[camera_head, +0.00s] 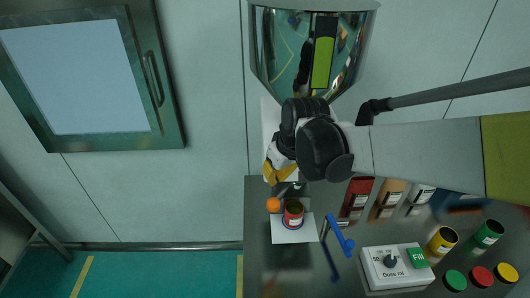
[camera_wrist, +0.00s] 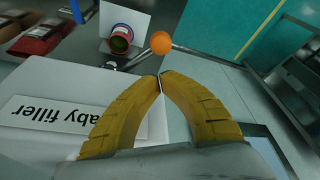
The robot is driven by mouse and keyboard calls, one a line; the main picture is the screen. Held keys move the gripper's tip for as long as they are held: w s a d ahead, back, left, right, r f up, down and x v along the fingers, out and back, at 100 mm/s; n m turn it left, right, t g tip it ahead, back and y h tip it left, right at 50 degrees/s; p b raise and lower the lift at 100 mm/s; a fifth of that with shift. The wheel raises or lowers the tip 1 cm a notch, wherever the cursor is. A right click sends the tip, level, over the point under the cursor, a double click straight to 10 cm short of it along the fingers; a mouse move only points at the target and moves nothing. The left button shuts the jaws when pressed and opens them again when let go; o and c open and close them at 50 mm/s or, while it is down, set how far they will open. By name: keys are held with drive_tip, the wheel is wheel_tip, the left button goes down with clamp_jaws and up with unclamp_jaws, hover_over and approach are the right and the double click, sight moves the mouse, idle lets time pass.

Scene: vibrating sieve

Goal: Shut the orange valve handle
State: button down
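The orange valve handle (camera_head: 273,205) is a round orange knob on the end of a thin metal rod. It sits just above and left of an open red can under the filler. In the wrist view the orange knob (camera_wrist: 161,42) lies just beyond my fingertips, with its rod running down to the left. My gripper (camera_head: 269,172) has yellow fingers and is above the knob in the head view. In the wrist view the fingertips of my gripper (camera_wrist: 160,75) meet, with nothing seen between them. A small gap shows between the tips and the knob.
The red can (camera_head: 293,213) stands on a white plate (camera_head: 295,234). A blue lever (camera_head: 338,236) and a dose control box (camera_head: 396,268) are to the right. Several cans and lids stand further right.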

drive_tip(key=b+x, duration=0.1)
drive_tip(key=x, duration=0.8)
drive_tip(key=shift+f+b, duration=0.15)
drive_tip(key=shift+b, duration=0.2)
drive_tip(key=shift+s+d+n+y+b, duration=0.3)
drive_tip(key=shift+s+d+n, duration=0.6)
drive_tip(key=shift+n, duration=0.1)
drive_tip(key=s+d+n+g+y+b, duration=0.1)
drive_tip(key=s+d+n+g+b, duration=0.1)
drive_tip(key=d+n, duration=0.6)
drive_tip(key=shift+d+g+y+b, duration=0.3)
drive_tip(key=shift+d+g, duration=0.1)
drive_tip(key=shift+d, duration=2.85)
drive_tip(key=shift+w+d, duration=0.1)
